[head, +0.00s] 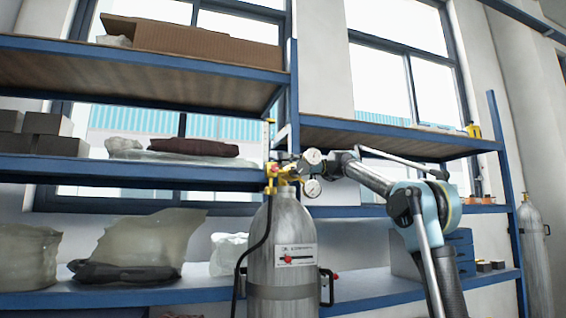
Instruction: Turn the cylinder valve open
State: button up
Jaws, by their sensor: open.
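A grey gas cylinder (290,225) stands upright at the centre, with a white label and a band around its lower body. On its top sits a yellow cylinder valve (277,172) with a regulator. Two round gauges, an upper one (312,156) and a lower one (312,188), sit on its right side. My gripper (328,166) reaches in from the right, level with the valve and close beside the gauges. It is open. Its fingertips are small and partly merged with the gauges, so I cannot tell whether they touch anything.
A dark hose (254,246) hangs down the cylinder's left side. Blue shelving (218,176) with bags, boxes and a carton (200,42) stands behind. A second cylinder (534,250) stands at the far right. A shelf (385,137) runs just above my arm.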

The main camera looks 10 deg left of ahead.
jog(key=shift+w+r, duration=0.1)
jog(key=shift+r, duration=4.8)
